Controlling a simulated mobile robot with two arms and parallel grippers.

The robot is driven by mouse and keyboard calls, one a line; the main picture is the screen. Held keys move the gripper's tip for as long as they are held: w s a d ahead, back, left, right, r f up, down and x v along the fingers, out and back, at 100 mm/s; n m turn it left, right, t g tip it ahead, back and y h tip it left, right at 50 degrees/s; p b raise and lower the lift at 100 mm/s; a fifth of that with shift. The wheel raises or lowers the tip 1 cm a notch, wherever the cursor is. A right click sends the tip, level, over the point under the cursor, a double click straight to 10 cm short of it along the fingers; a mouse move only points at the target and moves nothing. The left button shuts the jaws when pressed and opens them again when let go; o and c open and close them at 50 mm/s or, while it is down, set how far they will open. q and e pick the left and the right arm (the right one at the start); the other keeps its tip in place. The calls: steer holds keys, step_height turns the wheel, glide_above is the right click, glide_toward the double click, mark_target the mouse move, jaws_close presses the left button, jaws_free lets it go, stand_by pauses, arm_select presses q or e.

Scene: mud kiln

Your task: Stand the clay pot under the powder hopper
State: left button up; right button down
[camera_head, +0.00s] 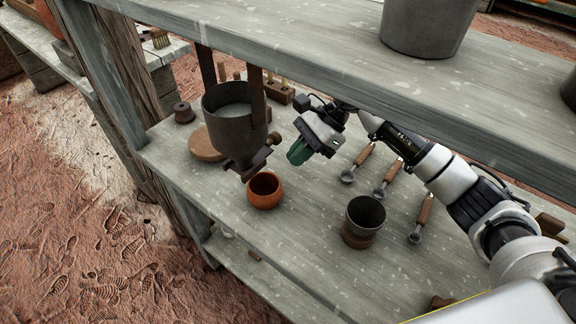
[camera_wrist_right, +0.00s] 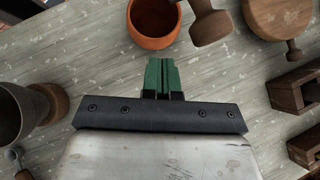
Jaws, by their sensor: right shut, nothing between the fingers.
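The orange clay pot (camera_head: 265,192) stands upright on the lower shelf, just in front and to the right of the powder hopper's outlet. The grey metal powder hopper (camera_head: 235,128) hangs from dark straps and has pale powder inside. My right gripper (camera_head: 298,153) has green fingers, shut and empty, to the right of the hopper and behind the pot. In the right wrist view the closed fingers (camera_wrist_right: 162,72) point at the pot (camera_wrist_right: 150,43) with a gap between them. A wooden knob (camera_wrist_right: 208,25) overlaps the pot's edge there. My left gripper is not in view.
A dark cup on a wooden base (camera_head: 362,222) stands right of the pot. Several wooden-handled scoops (camera_head: 388,178) lie behind it. A round wooden lid (camera_head: 205,145) lies behind the hopper. The upper shelf (camera_head: 300,40) overhangs my right arm. Shelf front is clear.

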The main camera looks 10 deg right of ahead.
steer(key=v, duration=0.7)
steer(key=c, duration=1.8)
jaws_free()
